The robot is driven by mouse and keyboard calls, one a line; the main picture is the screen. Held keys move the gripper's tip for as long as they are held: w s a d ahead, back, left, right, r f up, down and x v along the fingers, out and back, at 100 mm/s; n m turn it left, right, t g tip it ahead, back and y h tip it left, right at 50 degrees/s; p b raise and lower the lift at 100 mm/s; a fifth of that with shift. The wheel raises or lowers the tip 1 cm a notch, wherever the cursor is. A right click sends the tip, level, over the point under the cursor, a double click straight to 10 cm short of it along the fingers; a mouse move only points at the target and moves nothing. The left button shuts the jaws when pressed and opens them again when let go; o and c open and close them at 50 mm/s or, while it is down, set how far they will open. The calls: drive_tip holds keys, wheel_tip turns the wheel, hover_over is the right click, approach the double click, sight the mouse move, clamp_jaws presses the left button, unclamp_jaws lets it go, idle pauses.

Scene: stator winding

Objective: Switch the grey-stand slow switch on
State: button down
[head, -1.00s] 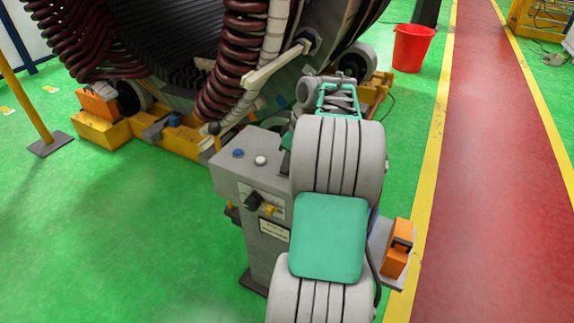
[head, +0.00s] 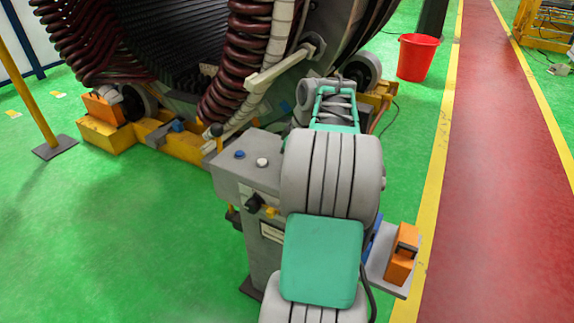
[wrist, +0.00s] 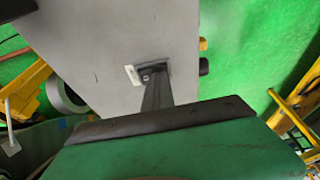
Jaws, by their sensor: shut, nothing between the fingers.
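The grey stand (head: 262,262) is in front of the large stator in the head view. A blue button (head: 239,154) and a white button (head: 262,162) are on its top. A black knob (head: 254,203) and a yellow knob (head: 271,212) are on its front face. In the wrist view, the grey stand (wrist: 90,45) fills the upper middle, with a small white label (wrist: 132,75) beside a dark fitting. My gripper (wrist: 153,82) is shut and empty, its dark fingers reaching over that fitting. I cannot tell whether they touch it. My arm hides the gripper in the head view.
The stator (head: 175,45) with its dark red coils stands behind on a yellow base (head: 97,135). A yellow post (head: 30,95) is at left, a red bucket (head: 418,57) at back right. An orange item (head: 402,262) sits right of my arm.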

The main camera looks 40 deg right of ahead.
drive_tip(key=shift+w+d+r, duration=0.1)
drive_tip(key=shift+w+d, duration=0.05)
drive_tip(key=shift+d, duration=0.35)
drive_tip(key=shift+a+r+p, duration=0.1)
drive_tip(key=shift+p, duration=0.25)
drive_tip(key=r+p, duration=0.3)
drive_tip(key=r, duration=0.1)
drive_tip(key=shift+a+r+p, duration=0.2)
drive_tip(key=shift+r+p, duration=0.1)
drive_tip(key=shift+p, duration=0.1)
drive_tip(key=s+a+p+v, duration=0.1)
drive_tip(key=a+v, duration=0.1)
drive_tip(key=v, duration=0.7)
drive_tip(key=shift+w, duration=0.1)
